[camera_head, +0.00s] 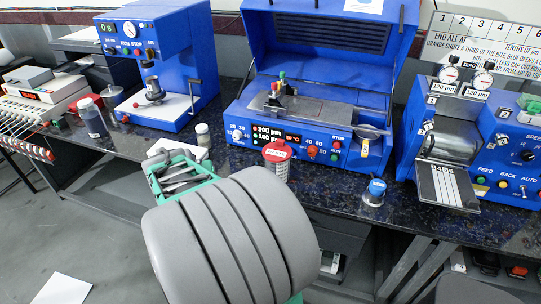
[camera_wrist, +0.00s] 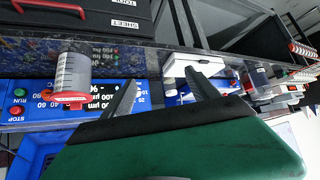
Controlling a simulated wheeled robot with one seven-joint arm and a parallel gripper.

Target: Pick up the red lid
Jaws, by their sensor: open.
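A bright red lid (camera_head: 277,150) with a white label sits on top of a clear ribbed jar (camera_head: 280,168), near the front edge of the bench in front of the middle blue machine. In the wrist view, which is upside down, the red lid (camera_wrist: 68,98) and its clear jar (camera_wrist: 73,72) are at the left. My gripper (camera_wrist: 160,77) is open, with nothing seen between its two grey fingers. The lid is off to one side of the fingers, apart from them. In the head view my grey arm fills the lower middle and hides much of the gripper.
A small vial (camera_head: 203,135) and a blue-topped container (camera_head: 375,192) stand on the dark bench (camera_head: 330,190). Blue machines (camera_head: 172,60) line the back. Bench around the lidded jar is fairly clear.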

